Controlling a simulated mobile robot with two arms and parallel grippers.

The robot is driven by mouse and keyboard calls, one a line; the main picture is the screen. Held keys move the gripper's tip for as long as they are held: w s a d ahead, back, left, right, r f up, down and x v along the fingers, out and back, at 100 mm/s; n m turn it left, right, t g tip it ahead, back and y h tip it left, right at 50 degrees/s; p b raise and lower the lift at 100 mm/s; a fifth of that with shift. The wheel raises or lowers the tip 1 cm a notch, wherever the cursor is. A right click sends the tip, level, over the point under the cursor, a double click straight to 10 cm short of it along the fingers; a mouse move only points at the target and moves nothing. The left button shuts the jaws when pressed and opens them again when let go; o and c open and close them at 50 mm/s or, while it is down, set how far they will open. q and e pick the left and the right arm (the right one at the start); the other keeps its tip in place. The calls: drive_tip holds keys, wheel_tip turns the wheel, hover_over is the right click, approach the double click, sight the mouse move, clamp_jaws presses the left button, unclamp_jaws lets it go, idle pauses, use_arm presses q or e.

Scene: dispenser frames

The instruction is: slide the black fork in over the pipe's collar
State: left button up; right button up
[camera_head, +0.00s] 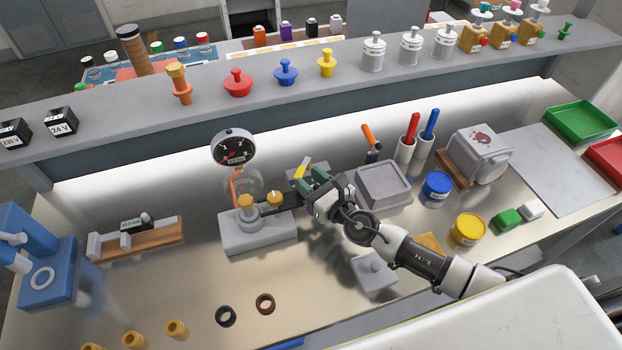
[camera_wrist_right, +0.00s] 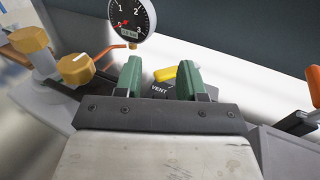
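The pipe fixture is a grey block (camera_head: 258,240) with a grey stub and a brass hex knob (camera_head: 274,198); its knob also shows in the wrist view (camera_wrist_right: 76,69). A dark flat piece (camera_head: 284,208), which looks like the black fork, lies between the stub and my right gripper; whether it sits around the collar I cannot tell. My right gripper (camera_head: 311,184) is just right of the fixture. In the wrist view its green fingers (camera_wrist_right: 158,85) stand apart, with no clearly held object between them. A yellow lever (camera_wrist_right: 165,74) marked VENT lies beyond them. My left gripper is not in view.
A dial gauge (camera_head: 233,148) stands above the fixture. A grey lidded box (camera_head: 382,185) and a blue tub (camera_head: 436,187) stand right of my gripper. The bench between fixture and rings is clear.

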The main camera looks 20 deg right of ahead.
sight(290, 193)
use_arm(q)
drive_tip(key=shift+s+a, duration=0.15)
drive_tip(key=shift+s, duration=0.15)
use_arm(e)
clamp_jaws()
drive_tip(key=a+p, duration=0.1)
drive_tip(key=a, duration=0.4)
drive_tip(key=shift+s, duration=0.15)
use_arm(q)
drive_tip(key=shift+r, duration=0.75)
use_arm(e)
drive_tip(key=shift+d, duration=0.15)
unclamp_jaws()
